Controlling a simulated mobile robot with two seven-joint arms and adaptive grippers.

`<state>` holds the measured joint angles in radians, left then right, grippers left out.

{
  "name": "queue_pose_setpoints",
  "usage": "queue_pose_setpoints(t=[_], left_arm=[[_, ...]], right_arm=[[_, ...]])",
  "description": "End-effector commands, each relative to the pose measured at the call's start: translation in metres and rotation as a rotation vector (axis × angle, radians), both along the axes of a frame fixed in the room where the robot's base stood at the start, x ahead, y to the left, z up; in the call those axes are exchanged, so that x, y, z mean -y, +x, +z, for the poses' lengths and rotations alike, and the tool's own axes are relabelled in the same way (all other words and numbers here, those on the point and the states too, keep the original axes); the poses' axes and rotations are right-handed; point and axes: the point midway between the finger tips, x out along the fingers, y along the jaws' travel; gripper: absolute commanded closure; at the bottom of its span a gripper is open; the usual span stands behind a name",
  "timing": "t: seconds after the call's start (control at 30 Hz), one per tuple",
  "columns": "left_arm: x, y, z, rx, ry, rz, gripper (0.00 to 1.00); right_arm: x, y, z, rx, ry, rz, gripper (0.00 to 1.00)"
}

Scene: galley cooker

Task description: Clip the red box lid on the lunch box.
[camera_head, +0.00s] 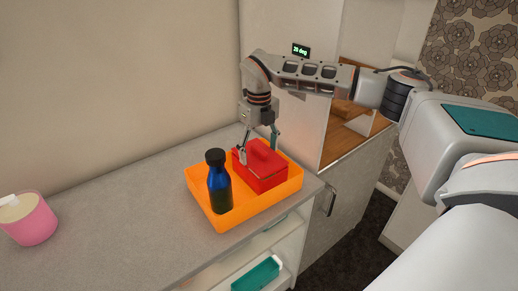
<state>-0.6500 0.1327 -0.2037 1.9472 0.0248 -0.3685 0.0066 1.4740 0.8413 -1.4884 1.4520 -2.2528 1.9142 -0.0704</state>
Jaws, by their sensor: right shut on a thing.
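The red box lid (267,161), with a raised grip on top, lies over the lunch box (270,184), which is also red. A thin line runs between them along the front. I cannot tell whether the lid is fully seated or clipped. The lunch box is inside an orange tray (288,190) on the counter. My right gripper (259,150) reaches down from above, with its fingers on either side of the lid's raised grip, shut on the lid. The fingers hide part of the lid's back and left side. My left gripper is not in view.
A dark blue bottle with a black cap (219,188) stands in the tray, left of the lunch box. A pink container (30,218) is at the counter's far left. The grey counter (120,215) between is clear. A teal box (257,274) sits on a lower shelf.

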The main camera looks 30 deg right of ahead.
Motion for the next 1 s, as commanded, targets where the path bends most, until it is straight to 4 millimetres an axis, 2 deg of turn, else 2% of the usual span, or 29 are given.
queue_pose_setpoints(t=[0.63,0.67,0.73,1.0], left_arm=[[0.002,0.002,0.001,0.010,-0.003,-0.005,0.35],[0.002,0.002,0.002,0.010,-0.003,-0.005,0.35],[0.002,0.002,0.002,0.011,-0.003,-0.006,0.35],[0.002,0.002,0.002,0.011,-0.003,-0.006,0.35]], right_arm=[[0.000,0.000,-0.013,-0.001,0.000,-0.001,0.47],[0.000,0.000,-0.013,-0.001,0.000,-0.001,0.25],[0.000,0.000,-0.013,-0.001,0.000,0.000,0.08],[0.000,0.000,-0.012,-0.001,0.000,0.000,0.08]])
